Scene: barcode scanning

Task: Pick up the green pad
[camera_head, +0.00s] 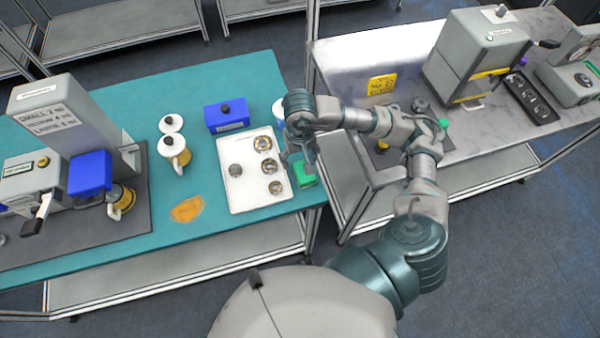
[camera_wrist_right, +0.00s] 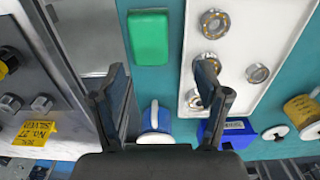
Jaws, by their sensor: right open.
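The green pad (camera_head: 304,174) lies on the teal table top at its right edge, beside the white tray (camera_head: 232,200). In the head view my right gripper (camera_head: 298,158) is above it and hides part of it. In the right wrist view the green pad (camera_wrist_right: 149,38) is a plain rounded rectangle beyond the fingertips, a little left of the middle. My right gripper (camera_wrist_right: 162,78) is open with nothing between its fingers. My left gripper is not in view.
The tray holds several round metal parts. A blue box (camera_head: 227,116), a white mug (camera_head: 175,150) and an orange patch (camera_head: 187,209) are on the teal table. A grey metal table (camera_head: 345,60) with machines stands to the right, across a gap.

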